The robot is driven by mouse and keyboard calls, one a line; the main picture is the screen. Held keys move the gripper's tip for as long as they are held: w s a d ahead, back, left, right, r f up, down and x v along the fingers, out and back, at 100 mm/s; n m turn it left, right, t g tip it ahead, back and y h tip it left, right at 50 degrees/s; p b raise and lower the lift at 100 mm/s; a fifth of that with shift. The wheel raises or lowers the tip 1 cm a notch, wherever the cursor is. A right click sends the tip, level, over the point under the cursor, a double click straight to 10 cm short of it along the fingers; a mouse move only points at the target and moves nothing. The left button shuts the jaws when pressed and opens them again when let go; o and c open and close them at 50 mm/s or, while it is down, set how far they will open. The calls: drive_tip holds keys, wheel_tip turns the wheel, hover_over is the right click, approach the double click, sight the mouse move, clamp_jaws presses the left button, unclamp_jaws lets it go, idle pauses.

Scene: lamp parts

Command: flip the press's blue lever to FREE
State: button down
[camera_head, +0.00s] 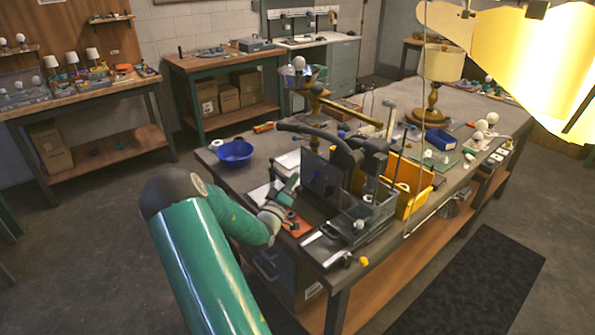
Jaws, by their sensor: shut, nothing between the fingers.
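My green arm reaches in from the bottom, and my gripper (290,188) is at the near left part of the workbench, low beside a dark upright panel. It is small in the picture, and it is shut and empty. A dark press-like frame (345,153) with a long black handle stands just right of my gripper. I cannot make out the blue lever or a FREE mark for certain. An orange plate (295,225) with small dark parts lies on the bench just below my gripper.
A blue bowl (235,153) stands at the bench's left edge. A yellow bin (414,188) and a clear bin (372,215) with parts crowd the right side. Behind stand a brass lamp (433,97) and other stands. A large lit shade (530,60) fills the upper right.

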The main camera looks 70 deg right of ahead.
drive_tip(key=v, duration=0.3)
idle(0.6)
